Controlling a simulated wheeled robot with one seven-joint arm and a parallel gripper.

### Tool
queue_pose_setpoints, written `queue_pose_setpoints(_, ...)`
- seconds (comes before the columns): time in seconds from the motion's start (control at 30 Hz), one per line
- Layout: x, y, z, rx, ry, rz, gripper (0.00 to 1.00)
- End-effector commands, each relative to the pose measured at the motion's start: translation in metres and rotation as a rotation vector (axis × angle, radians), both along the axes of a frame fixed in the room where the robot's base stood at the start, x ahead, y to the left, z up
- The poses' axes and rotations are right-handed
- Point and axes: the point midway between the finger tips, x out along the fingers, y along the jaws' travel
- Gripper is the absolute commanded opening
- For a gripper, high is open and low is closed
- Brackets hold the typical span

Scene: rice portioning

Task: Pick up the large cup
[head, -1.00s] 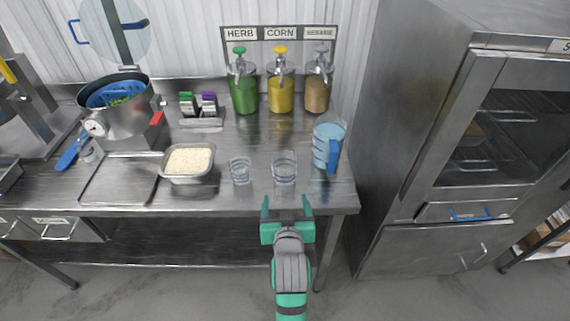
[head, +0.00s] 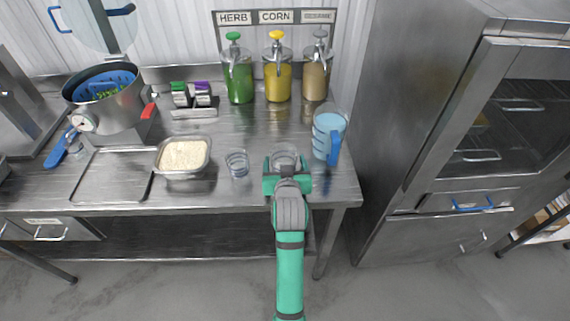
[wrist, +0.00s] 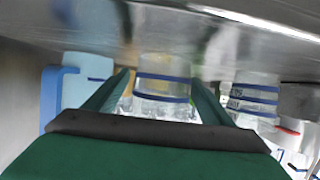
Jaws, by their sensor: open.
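The large cup (head: 284,154) is clear and stands upright on the steel table, mostly hidden behind my gripper in the head view. In the wrist view, which looks upside down, the large cup (wrist: 163,92) has blue bands and sits between my two green fingers. My gripper (head: 287,163) is open, with a finger on either side of the cup; I cannot tell if either touches it. A smaller clear cup (head: 237,164) with blue lines stands to the left, and also shows in the wrist view (wrist: 255,98).
A blue measuring jug (head: 327,136) stands close on the right. A rice tray (head: 183,155) sits left of the small cup. Herb, corn and sesame dispensers (head: 277,80) stand behind. A pot (head: 108,100) is at the back left. A steel cabinet (head: 430,130) stands right of the table.

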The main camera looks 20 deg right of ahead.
Motion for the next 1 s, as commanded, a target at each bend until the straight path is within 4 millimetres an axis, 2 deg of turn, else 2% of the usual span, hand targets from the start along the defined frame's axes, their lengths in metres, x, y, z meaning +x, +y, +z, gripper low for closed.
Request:
queue_pose_setpoints(0.23, 0.028, -0.006, -0.014, 0.001, 0.000, 0.004, 0.76)
queue_pose_setpoints(0.53, 0.031, -0.007, -0.015, 0.001, 0.000, 0.004, 0.76)
queue_pose_setpoints(0.7, 0.031, -0.007, -0.016, 0.001, 0.000, 0.004, 0.35)
queue_pose_setpoints(0.73, 0.031, -0.007, -0.015, 0.001, 0.000, 0.004, 0.32)
queue_pose_setpoints(1.0, 0.031, -0.007, -0.015, 0.001, 0.000, 0.004, 0.32)
